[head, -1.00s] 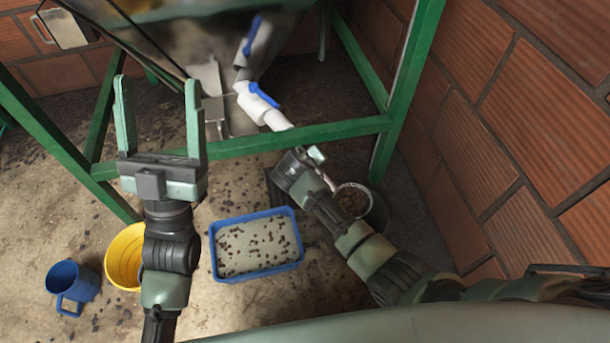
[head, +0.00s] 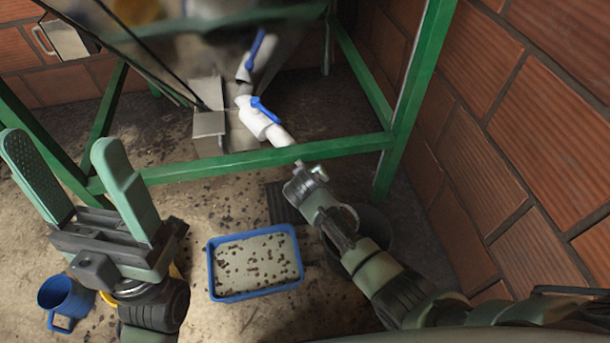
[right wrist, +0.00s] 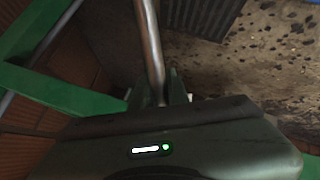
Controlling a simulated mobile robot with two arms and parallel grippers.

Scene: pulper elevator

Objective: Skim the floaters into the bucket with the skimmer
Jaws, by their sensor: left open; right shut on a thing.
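The blue tray (head: 210,275) lies on the floor, its pale liquid dotted with many brown floaters (head: 255,262). My right gripper (head: 306,176) is shut on the skimmer's metal handle (right wrist: 150,40). A pale curved rim (head: 351,213), apparently the skimmer's head, shows beside my right arm at the dark bucket (head: 383,228). My arm hides much of both; I cannot tell what the head holds. My left gripper (head: 72,165) is open and empty at the left, well above the floor.
A blue jug (head: 65,300) stands at lower left. A yellow bucket (head: 107,298) is mostly hidden behind my left gripper. A green frame (head: 265,157) crosses behind the tray, with a white pipe and blue-handled valves (head: 262,115). A brick wall (head: 530,150) bounds the right.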

